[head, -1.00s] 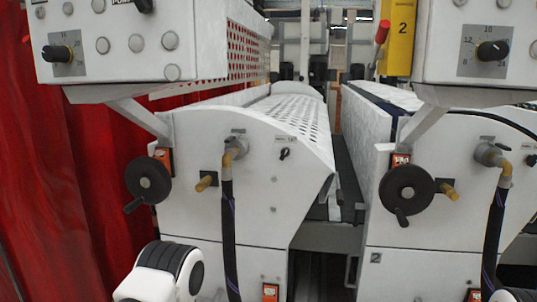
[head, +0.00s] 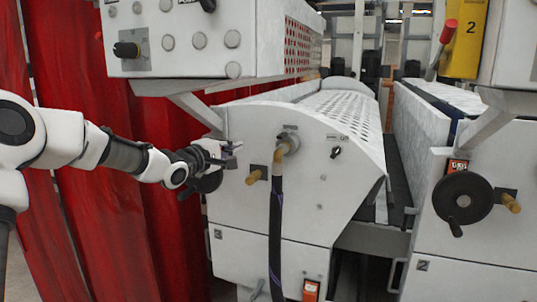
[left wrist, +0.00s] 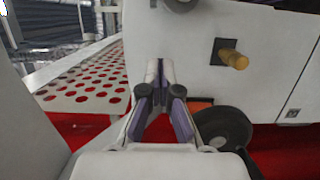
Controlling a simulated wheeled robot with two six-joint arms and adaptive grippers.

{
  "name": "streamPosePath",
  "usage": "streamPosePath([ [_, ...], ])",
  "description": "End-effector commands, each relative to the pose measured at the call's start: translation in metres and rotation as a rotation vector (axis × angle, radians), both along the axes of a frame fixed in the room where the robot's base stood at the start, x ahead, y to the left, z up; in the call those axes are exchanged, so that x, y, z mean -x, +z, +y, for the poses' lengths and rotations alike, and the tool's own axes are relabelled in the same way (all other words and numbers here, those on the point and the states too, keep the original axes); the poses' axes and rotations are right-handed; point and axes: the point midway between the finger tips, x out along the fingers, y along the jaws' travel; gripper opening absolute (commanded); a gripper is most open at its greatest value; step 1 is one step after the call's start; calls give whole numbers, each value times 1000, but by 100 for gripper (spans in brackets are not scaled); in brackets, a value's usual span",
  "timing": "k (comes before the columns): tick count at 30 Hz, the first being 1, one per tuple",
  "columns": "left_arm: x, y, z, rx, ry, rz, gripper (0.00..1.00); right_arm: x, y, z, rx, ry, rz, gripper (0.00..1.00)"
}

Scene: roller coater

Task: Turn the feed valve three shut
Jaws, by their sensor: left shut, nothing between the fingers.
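The left machine unit, marked 3, has a white end panel (head: 262,224). On it a yellow-brown handle (head: 253,177) sticks out of a small dark plate; it also shows in the left wrist view (left wrist: 233,59). I cannot tell which is the feed valve. My left gripper (head: 236,148) is shut and empty at the panel's left edge, left of and above the handle, apart from it. Its fingers show in the left wrist view (left wrist: 160,75). My right gripper is out of view.
A black handwheel (left wrist: 225,130) sits close to my left gripper, partly hidden behind it in the head view. A dark hose (head: 276,235) hangs down the panel. A control box (head: 190,45) overhangs above. Red curtains (head: 110,215) are at left. Unit 2 (head: 470,240) stands right.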

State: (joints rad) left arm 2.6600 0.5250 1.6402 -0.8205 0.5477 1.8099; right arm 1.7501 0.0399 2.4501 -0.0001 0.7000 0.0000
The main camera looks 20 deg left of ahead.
Motion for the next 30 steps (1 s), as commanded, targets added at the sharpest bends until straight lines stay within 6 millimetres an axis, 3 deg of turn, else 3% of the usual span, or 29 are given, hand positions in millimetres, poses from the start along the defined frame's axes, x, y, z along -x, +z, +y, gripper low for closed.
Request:
streamPosePath([
  [2,1,11,-1,-1,-1,-14,0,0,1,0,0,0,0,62],
  [7,-18,12,-5,-5,0,-10,0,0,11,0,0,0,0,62],
  [18,-97,13,-21,-6,-3,-10,0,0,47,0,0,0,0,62],
  [24,-99,10,-53,-1,-4,-9,0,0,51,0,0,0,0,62],
  [30,-99,8,-60,-1,-2,-11,0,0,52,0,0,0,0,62],
])
